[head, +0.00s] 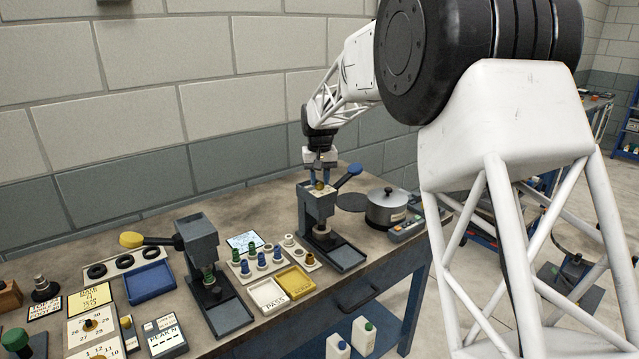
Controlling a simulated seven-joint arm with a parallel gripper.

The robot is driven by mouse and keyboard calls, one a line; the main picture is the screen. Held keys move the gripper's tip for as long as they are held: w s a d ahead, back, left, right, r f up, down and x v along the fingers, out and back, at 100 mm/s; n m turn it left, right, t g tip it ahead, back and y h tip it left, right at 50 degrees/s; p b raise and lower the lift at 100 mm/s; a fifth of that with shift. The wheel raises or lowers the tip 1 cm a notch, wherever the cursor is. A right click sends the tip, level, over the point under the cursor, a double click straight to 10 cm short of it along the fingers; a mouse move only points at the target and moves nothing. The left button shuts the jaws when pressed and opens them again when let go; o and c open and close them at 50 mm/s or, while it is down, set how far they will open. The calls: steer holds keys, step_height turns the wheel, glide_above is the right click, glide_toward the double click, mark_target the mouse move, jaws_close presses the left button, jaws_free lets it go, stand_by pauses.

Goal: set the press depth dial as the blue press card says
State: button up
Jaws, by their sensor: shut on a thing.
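The press with the blue lever handle (348,177) stands toward the back right of the bench. Its grey body (319,204) has a pale plate on top with a small brass-coloured depth dial (320,187).
A second press (201,243) with a yellow handle stands to the left. Between the presses are a plunger block (240,272), a white tray (268,296) and a yellow tray (296,281). A lidded pot (386,209) stands close right. Left are a blue tray (150,282) and yellow card (90,299).

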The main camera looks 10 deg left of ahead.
mark_target(319, 182)
steer(key=shift+n, duration=1.9)
steer(key=shift+n, duration=2.4)
steer(key=o, duration=1.4)
steer(key=shift+r, duration=0.15)
steer(key=shift+r, duration=3.9)
